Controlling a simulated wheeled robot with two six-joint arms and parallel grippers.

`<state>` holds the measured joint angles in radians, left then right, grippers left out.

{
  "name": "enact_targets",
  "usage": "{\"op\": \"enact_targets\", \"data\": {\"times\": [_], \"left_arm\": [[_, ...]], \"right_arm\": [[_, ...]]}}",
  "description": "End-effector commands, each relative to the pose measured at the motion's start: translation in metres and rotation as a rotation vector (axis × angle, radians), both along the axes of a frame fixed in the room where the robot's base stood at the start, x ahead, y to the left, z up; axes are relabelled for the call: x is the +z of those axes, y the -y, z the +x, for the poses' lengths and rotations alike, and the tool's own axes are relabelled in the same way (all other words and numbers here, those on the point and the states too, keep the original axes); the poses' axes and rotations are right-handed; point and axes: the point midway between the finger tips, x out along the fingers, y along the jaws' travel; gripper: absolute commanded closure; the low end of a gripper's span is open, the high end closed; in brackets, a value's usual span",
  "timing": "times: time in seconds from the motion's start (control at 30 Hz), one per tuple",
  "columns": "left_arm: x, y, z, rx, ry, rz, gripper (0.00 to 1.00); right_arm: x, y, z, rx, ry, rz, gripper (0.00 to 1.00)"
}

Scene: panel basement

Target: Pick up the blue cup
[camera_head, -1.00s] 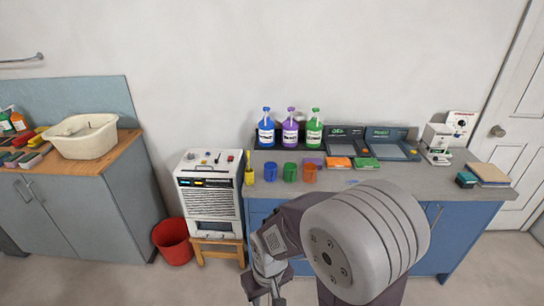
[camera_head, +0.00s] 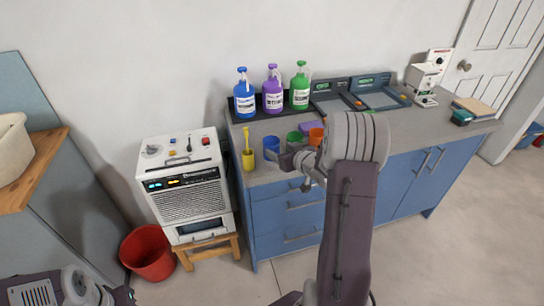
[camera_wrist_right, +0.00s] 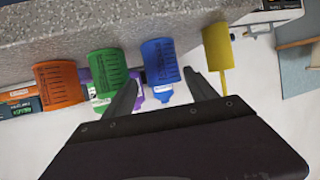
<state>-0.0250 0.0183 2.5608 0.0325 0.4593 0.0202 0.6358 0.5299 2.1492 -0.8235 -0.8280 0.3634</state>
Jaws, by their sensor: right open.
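The blue cup (camera_head: 272,146) stands upright near the front left of the grey counter (camera_head: 390,126). My right gripper (camera_head: 278,157) is just in front of it, partly covering its lower right side. In the right wrist view, which is upside down, the blue cup (camera_wrist_right: 160,60) shows between the two spread fingertips of my right gripper (camera_wrist_right: 161,84). The fingers are open, and I cannot tell if they touch the cup. Part of my left arm shows at the lower left of the head view, without its jaws.
A yellow cup (camera_head: 248,160) with a handle-like stick stands to the left. A green cup (camera_head: 295,137) and an orange cup (camera_head: 316,136) stand to the right. Blue (camera_head: 244,98), purple (camera_head: 272,92) and green bottles (camera_head: 300,88) stand behind. A red bucket (camera_head: 148,253) is on the floor.

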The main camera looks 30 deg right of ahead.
Motion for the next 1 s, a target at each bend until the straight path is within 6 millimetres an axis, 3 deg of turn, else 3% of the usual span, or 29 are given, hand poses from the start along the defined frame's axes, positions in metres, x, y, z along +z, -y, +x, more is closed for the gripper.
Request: {"op": "enact_targets", "data": {"times": [0.3, 0.47, 0.73, 1.0], "left_arm": [[-0.002, 0.000, 0.000, 0.000, 0.001, 0.000, 0.64], [-0.002, 0.000, 0.000, 0.000, 0.001, 0.000, 0.64], [-0.003, 0.000, 0.000, 0.000, 0.001, 0.000, 0.64], [-0.003, 0.000, 0.000, 0.000, 0.001, 0.000, 0.64]], "right_arm": [[-0.013, -0.001, 0.034, 0.002, 0.000, 0.000, 0.34], [-0.014, -0.001, 0.040, 0.000, -0.001, -0.001, 0.34], [-0.028, -0.002, 0.082, 0.001, 0.000, -0.001, 0.34], [-0.029, -0.002, 0.086, 0.000, 0.000, -0.001, 0.37]]}}
